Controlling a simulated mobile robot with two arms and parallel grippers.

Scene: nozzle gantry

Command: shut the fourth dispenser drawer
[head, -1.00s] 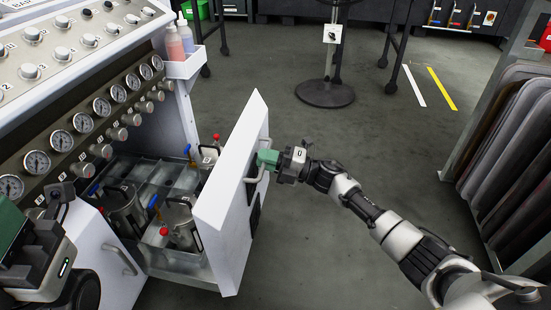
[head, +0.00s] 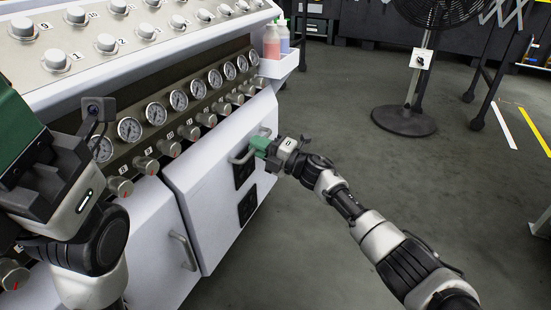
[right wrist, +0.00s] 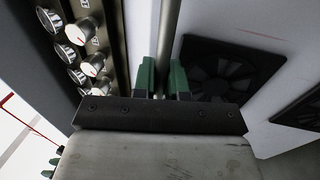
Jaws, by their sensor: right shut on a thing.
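The drawer (head: 218,200) is a white front with two dark vents under the gauge row. My right gripper (head: 262,144) is at this handle. In the right wrist view the green fingers (right wrist: 163,80) lie on both sides of the upright handle bar (right wrist: 170,35), closed on it. My left gripper (head: 22,135) shows only partly at the left edge, with a green part in front of the console; its fingertips cannot be made out.
The console has gauges (head: 179,100) and knobs above the drawer. A second white front (head: 150,245) with a handle is to its left. Bottles (head: 272,42) stand in a side holder.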

